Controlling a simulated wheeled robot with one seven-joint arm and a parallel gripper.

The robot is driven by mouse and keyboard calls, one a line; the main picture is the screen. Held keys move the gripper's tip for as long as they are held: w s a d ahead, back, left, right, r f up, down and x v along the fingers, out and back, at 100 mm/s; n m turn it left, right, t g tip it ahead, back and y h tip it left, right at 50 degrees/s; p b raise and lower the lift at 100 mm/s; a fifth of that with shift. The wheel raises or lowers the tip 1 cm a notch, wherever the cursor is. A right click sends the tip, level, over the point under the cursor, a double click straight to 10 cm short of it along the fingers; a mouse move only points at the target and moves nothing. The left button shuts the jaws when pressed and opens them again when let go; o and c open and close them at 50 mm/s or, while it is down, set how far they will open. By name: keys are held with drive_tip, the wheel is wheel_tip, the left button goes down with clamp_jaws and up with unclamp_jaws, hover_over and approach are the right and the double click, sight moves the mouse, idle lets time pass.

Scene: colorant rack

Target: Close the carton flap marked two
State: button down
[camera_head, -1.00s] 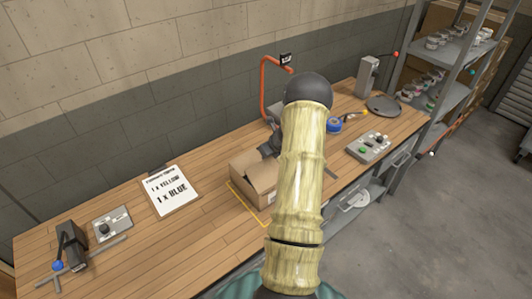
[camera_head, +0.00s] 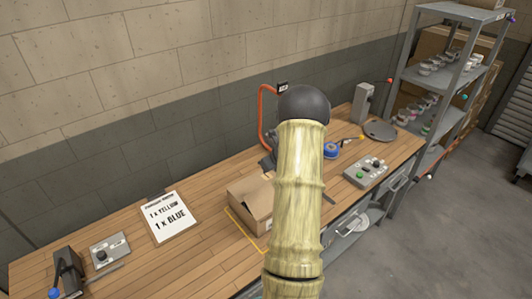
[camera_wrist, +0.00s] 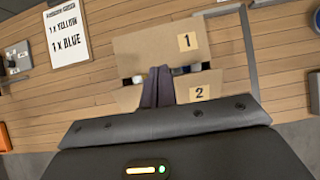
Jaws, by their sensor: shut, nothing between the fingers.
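The cardboard carton (camera_head: 250,203) stands on the workbench, partly hidden behind my arm in the head view. In the wrist view, the flap marked 1 (camera_wrist: 150,47) lies across the upper side of the carton. The flap marked 2 (camera_wrist: 205,84) is on the near side, its lower part hidden by my gripper's body.
A printed order sheet (camera_head: 170,215) reading 1 x yellow, 1 x blue lies left of the carton. An orange bent pipe (camera_head: 262,118) stands behind. Bare wood lies left of the carton.

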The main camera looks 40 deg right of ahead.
wheel_tip(320, 180, up, 6)
drive_tip(key=w, duration=0.1)
drive_tip(key=shift+w+a, duration=0.15)
drive_tip(key=shift+w, duration=0.15)
drive_tip(key=shift+s, duration=0.1)
drive_tip(key=s+d+f+n+h+b, duration=0.4)
drive_tip(key=s+d+f+n+b, duration=0.15)
drive_tip(key=s+n, duration=0.35)
drive_tip(key=s+d+f+n+h+b, duration=0.35)
drive_tip(key=s+d+n+b, duration=0.4)
drive_tip(key=n, duration=0.25)
drive_tip(key=a+n+t+y+b, duration=0.6)
drive_tip(key=a+n+t, duration=0.3)
drive_tip(key=a+n, duration=0.6)
drive_tip(key=shift+r+n+y, duration=0.15)
drive_tip(key=shift+n+y, duration=0.2)
drive_tip(key=shift+n, duration=0.65)
